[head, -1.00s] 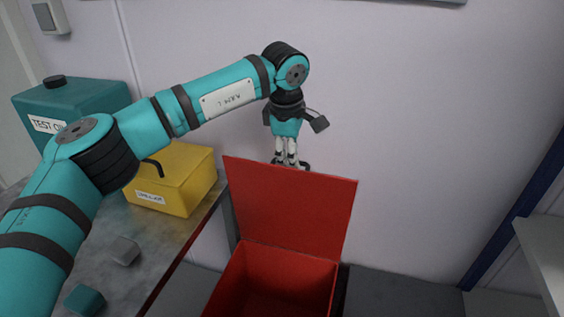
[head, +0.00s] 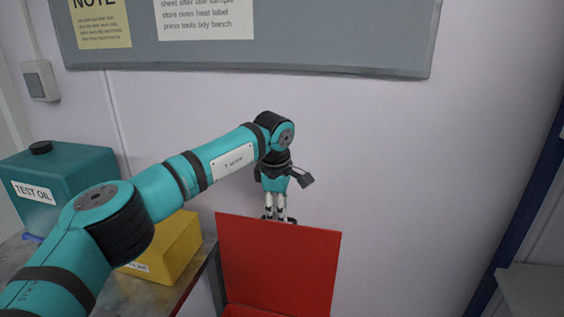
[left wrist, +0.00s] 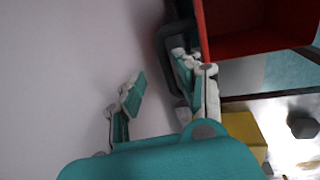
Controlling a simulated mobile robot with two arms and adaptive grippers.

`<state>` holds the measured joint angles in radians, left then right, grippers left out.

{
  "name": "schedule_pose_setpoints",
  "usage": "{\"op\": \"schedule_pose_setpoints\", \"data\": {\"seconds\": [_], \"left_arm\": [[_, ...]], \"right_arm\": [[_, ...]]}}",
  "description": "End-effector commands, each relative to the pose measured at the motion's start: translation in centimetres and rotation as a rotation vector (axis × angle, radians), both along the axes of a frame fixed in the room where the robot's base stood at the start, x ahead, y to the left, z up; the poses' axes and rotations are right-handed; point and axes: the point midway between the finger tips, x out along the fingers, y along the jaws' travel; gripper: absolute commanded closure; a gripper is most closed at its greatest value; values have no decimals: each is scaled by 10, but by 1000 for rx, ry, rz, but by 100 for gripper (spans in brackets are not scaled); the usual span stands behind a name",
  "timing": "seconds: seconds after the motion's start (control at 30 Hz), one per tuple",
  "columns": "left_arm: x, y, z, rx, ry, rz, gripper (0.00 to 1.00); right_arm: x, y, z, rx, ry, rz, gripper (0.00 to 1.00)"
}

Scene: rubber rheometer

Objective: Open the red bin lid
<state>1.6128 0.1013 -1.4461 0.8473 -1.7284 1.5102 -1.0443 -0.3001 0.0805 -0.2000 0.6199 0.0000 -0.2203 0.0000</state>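The red bin lid (head: 280,262) stands raised, near upright, in the lower middle of the head view. Only a strip of the red bin (head: 262,311) shows below it. My left gripper (head: 274,212) points down just behind the lid's top edge, its tips partly hidden. In the left wrist view my left gripper (left wrist: 158,68) has its fingers apart, with nothing between them. A dark handle bar (left wrist: 166,42) is close beside the right-hand finger, at the edge of the red part; I cannot tell if they touch. My right gripper is not in view.
On the bench at left are a teal test oil container (head: 62,185) and a yellow box (head: 172,248). A grey notice board (head: 330,45) hangs on the wall above. A pale shelf (head: 525,291) stands at lower right.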

Motion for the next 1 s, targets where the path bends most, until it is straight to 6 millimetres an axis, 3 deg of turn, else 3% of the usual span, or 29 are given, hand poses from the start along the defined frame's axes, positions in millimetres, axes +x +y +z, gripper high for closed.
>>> {"op": "schedule_pose_setpoints", "data": {"seconds": [1.0], "left_arm": [[15, -3, 74, 0, -1, 1, 66]], "right_arm": [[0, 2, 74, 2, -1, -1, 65]]}}
